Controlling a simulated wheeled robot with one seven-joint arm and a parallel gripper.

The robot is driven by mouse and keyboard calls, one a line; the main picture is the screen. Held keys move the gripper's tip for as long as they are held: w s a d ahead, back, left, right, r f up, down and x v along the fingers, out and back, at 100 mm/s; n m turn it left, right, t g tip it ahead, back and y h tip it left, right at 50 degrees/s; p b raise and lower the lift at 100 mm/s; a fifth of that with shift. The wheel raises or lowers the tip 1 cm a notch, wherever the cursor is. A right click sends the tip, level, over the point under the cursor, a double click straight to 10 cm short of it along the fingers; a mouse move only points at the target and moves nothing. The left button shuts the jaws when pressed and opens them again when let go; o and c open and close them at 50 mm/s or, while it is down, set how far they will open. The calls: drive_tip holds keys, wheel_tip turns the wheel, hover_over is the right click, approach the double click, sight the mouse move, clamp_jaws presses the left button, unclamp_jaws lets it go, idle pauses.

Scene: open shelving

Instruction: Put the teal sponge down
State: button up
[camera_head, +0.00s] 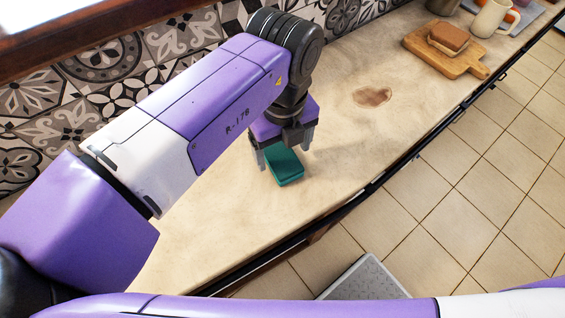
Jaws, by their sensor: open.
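The teal sponge (286,168) lies flat on the pale worktop (345,135), near the middle of the picture. My gripper (284,158) is directly above and around it, pointing down, with one finger at its left and the other at its right. The jaws are open. The upper part of the sponge is partly hidden by my gripper. I cannot tell whether a finger still touches it.
A brown stain (373,96) marks the worktop. A wooden board (466,65) with a sandwich-like item (448,38) lies farther right, near a cream mug (489,18). The tiled wall (95,70) runs behind. The worktop's front edge drops to a tiled floor (440,210).

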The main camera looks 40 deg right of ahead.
sight(283, 158)
drive_tip(key=shift+f+b, duration=1.1)
drive_tip(key=shift+f, duration=0.45)
drive_tip(key=shift+r, duration=0.1)
drive_tip(key=c, duration=1.6)
drive_tip(key=shift+o, duration=0.2)
drive_tip(key=shift+r, duration=0.1)
